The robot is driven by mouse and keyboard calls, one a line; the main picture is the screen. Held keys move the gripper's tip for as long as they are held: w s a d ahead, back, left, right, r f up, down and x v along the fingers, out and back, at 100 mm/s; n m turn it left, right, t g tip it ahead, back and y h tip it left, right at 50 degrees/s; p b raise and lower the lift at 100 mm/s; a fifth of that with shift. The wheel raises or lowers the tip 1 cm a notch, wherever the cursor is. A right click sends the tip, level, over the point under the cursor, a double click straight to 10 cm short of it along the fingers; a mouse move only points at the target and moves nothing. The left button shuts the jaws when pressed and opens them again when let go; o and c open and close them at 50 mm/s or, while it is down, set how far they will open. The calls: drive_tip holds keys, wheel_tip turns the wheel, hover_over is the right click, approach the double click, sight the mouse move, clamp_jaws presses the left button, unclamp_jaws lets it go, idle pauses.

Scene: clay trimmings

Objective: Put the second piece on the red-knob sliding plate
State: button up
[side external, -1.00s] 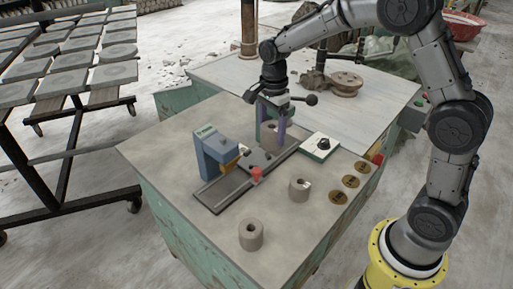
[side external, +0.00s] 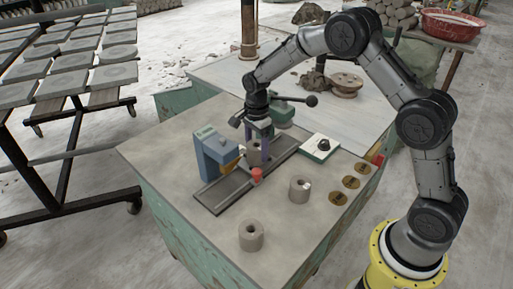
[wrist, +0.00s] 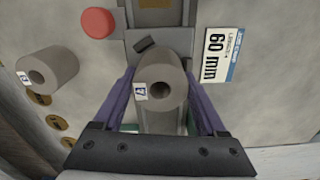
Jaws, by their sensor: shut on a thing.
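My gripper (side external: 257,146) points down and is shut on a grey clay cylinder (side external: 254,155) with a hole through its middle. The wrist view shows this cylinder (wrist: 160,92) between the purple fingers, with a small white tag whose mark I cannot read surely. The red knob (side external: 257,174) stands at the near side of the sliding plate; it also shows in the wrist view (wrist: 97,22). The held cylinder is over or on the plate area, which it and the fingers mostly hide. I cannot tell whether its bottom touches.
Two other clay cylinders stand near the front, one (side external: 251,236) forward and a tagged one (side external: 299,189) beside several brass discs (side external: 351,182). A white-and-green box (side external: 320,147) with a black knob is right of the rail.

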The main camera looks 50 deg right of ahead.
drive_tip(key=o, duration=1.6)
drive_tip(key=shift+f, duration=0.15)
